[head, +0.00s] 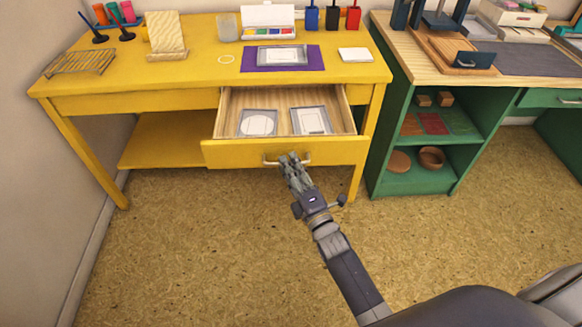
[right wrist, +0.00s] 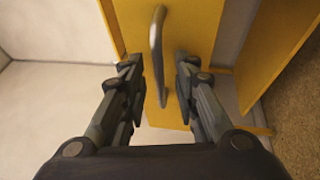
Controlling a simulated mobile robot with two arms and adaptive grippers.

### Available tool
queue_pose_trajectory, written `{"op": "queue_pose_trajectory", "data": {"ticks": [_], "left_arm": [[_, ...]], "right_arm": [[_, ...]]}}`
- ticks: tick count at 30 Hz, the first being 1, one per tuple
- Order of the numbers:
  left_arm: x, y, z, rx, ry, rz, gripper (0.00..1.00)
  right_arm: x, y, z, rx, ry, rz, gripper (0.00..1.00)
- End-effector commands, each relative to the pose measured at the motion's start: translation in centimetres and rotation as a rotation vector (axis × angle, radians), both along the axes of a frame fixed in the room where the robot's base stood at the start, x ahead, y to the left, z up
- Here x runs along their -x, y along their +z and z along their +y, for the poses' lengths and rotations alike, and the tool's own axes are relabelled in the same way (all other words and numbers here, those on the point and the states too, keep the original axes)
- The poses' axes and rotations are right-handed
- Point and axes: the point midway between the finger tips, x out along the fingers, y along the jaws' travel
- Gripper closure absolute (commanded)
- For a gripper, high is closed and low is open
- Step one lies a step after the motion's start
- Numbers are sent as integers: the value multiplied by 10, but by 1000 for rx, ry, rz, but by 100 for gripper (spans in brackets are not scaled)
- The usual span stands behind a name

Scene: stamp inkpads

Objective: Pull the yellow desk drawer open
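The yellow desk (head: 200,75) has its drawer (head: 235,153) pulled out, with the pale wooden inside showing. Two flat clear-framed pieces lie in it, one with a white round (head: 258,123) and one with a white rectangle (head: 311,120). The drawer's metal handle (head: 271,162) is on the front face, partly hidden by my right gripper (head: 289,163). In the right wrist view my right gripper (right wrist: 158,75) has its fingers apart, with the handle (right wrist: 157,45) between them and gaps on both sides. My left gripper is not in view.
A purple mat (head: 250,62) with a clear case, a paint set (head: 268,20) and several ink bottles stand on the desktop. A green desk with shelves (head: 420,170) is close on the right. The floor (head: 200,240) in front is clear.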

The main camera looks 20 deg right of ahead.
Motion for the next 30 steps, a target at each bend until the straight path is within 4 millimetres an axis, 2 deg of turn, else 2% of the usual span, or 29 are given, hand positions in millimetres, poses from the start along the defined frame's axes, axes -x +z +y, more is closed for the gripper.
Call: {"op": "queue_pose_trajectory", "data": {"ticks": [4, 8, 21, 25, 30], "left_arm": [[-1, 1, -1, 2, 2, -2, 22], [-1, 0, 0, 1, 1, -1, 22], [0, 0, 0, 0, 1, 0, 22], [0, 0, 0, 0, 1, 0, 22], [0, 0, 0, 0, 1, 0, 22]], "right_arm": [[4, -1, -1, 0, 0, 0, 72], [20, -5, -2, 0, 0, 3, 72], [100, -18, -12, 0, 0, 3, 72], [112, -20, -13, 0, 0, 1, 72], [118, -20, -14, 0, 0, 0, 72]]}}
